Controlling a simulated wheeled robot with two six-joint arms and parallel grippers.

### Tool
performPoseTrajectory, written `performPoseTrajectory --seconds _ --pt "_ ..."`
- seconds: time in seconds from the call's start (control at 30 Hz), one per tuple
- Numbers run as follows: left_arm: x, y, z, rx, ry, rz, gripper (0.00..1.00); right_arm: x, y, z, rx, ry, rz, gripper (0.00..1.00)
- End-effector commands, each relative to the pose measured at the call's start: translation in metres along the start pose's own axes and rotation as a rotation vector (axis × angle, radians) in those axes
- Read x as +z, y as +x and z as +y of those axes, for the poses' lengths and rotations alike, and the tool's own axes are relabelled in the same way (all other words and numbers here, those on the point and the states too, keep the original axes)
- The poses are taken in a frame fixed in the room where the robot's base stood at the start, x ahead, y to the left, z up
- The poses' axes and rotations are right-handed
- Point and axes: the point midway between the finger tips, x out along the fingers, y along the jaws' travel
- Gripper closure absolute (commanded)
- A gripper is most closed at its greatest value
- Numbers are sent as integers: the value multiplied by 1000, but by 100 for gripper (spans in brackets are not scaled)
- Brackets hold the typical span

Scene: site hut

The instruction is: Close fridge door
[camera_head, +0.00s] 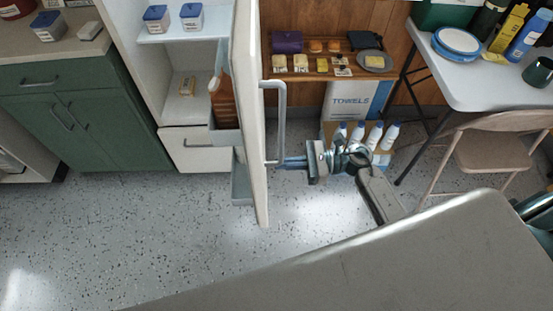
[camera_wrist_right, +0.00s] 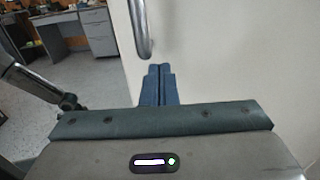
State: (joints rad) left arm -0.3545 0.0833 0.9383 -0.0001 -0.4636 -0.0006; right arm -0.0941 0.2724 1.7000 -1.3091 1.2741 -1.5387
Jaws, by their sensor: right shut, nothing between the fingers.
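The fridge (camera_head: 185,100) stands open, with its shelves showing. Its white door (camera_head: 252,130) sticks out towards me and is seen nearly edge-on, with door bins on its left, inner side. A grey bar handle (camera_head: 281,125) is on the door's right, outer face. My right gripper (camera_head: 283,163) is shut and empty, its fingertips at the door's outer face by the handle's lower end. In the right wrist view the closed blue fingers (camera_wrist_right: 159,75) point at the white door face, just below the handle (camera_wrist_right: 140,30). I cannot tell whether they touch. My left gripper is out of view.
Inside the fridge are blue-lidded tubs (camera_head: 191,16) and a lower drawer (camera_head: 200,150). A green cabinet (camera_head: 85,125) stands left. To the right are a towels box (camera_head: 352,103), several white bottles (camera_head: 375,135), a folding table (camera_head: 480,85) and a chair (camera_head: 490,150). Floor left of the door is clear.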

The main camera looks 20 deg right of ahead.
Motion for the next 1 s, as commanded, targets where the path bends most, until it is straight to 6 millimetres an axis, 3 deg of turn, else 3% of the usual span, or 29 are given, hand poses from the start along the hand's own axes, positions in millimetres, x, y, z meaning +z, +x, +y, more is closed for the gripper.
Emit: performPoseTrajectory --seconds 0.3,1.0 --pt "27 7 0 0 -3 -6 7 1 22 0 0 0 -1 100" --pt "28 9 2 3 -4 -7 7 0 32 3 -31 0 -2 100"
